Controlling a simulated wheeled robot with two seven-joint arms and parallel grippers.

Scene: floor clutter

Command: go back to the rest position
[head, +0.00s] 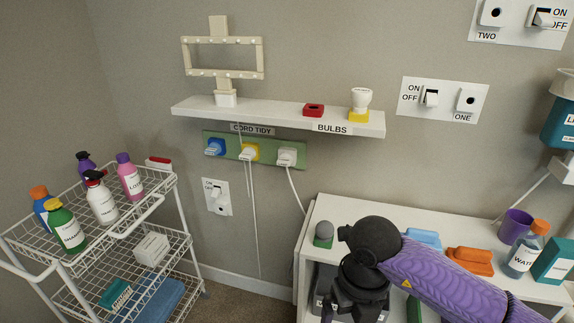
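My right arm comes in from the lower right as a purple link with a black joint at its end. The dark gripper end (356,300) hangs below that joint, in front of the white cabinet (325,212). Its fingertips cannot be made out, and I see nothing clearly held in it. My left gripper and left arm are not in view.
Near my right arm, the cabinet top bears a grey-and-green object (324,234), a blue item (424,238), an orange item (470,261), a purple cup (515,226) and a water bottle (526,250). A wire trolley (150,208) with bottles stands left. A wall shelf (280,117) is behind.

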